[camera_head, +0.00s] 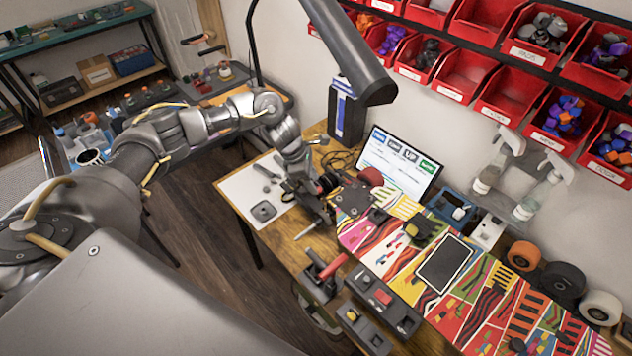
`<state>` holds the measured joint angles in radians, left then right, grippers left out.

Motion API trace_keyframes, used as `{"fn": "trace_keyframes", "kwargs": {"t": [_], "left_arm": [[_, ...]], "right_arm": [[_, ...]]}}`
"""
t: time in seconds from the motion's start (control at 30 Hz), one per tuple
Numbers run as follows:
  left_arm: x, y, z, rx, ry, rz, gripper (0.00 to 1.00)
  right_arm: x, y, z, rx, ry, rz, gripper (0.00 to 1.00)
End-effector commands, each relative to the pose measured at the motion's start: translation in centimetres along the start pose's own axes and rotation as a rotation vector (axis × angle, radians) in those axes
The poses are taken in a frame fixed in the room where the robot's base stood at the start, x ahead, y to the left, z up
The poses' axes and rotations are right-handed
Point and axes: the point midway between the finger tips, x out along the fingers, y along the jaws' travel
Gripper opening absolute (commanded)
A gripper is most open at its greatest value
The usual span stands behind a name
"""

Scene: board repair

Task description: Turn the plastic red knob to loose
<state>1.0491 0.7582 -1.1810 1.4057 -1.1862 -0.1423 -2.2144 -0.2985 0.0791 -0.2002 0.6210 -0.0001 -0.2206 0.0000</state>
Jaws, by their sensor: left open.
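A round dark-red knob-like part (370,177) shows at the back of the workbench (288,237), in front of the lit screen. My left gripper (322,214) is over the bench just left of it, at the near-left end of the colorful board (385,240). It points down and is open. A smaller dark-red round part (326,183) shows right beside the gripper; I cannot tell whether they touch. Which red part is the task's knob is not clear. A red handle (333,266) sits on a dark clamp-like tool at the bench's front edge. My right gripper is not in view.
A screen (399,163) stands behind the board. A black tablet-like panel (444,263) lies on it. Dark boxes (383,306) sit along the front edge. Tape rolls (562,281) and spray bottles (493,170) are at right. A lamp arm (345,45) hangs overhead.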

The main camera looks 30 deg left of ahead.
Motion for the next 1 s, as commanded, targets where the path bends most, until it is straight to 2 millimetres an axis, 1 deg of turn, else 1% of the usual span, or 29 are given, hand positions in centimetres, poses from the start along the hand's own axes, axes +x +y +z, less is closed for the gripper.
{"fn": "trace_keyframes", "kwargs": {"t": [0.03,0.1,0.23,0.37,0.57,0.87,0.9,1.0], "left_arm": [[0.6,0.0,0.1,-0.003,0.000,-0.001,0.41],[1.4,0.0,0.0,-0.002,0.000,-0.002,0.41],[2.4,0.0,0.0,-0.002,0.000,0.001,0.41],[2.7,0.0,-0.1,-0.001,-0.001,0.002,0.41],[2.7,0.0,-0.1,-0.001,-0.001,0.002,0.41],[2.7,0.0,-0.1,-0.002,-0.001,0.002,0.02],[2.7,0.0,-0.1,-0.002,-0.001,0.002,0.00],[2.7,0.0,-0.1,-0.003,-0.001,0.002,0.00]], "right_arm": [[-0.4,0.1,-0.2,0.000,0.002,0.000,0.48],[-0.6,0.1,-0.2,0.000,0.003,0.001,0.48],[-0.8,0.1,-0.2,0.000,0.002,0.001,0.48],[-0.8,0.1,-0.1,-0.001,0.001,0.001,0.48],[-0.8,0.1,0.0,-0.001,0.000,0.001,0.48],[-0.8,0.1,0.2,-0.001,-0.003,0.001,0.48],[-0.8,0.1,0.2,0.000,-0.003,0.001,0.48],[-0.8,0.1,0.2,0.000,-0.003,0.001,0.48]]}}
